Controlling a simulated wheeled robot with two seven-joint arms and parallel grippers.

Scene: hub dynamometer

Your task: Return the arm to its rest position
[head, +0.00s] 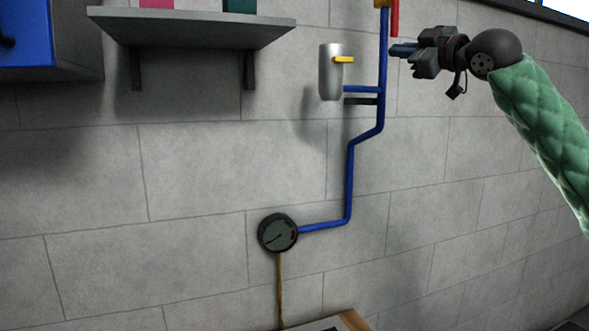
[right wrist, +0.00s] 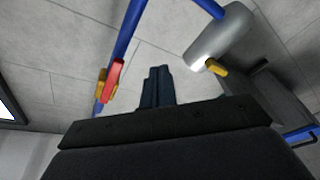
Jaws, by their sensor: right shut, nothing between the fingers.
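My right arm, in a green quilted sleeve, comes in from the right in the head view. My right gripper (head: 400,50) is raised near the wall, just right of the upper blue pipe and the red handle, and is apart from the handle as far as I can see. Its fingers are shut with nothing between them. In the right wrist view the two dark blue fingers (right wrist: 157,87) lie together. My left gripper shows in neither view.
A blue pipe (head: 350,180) runs down the wall to a round gauge (head: 278,232). A silver cylinder (head: 330,75) with a yellow lever (head: 344,59) and a red handle (head: 395,17) are near my right gripper. A grey shelf (head: 190,28) is upper left.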

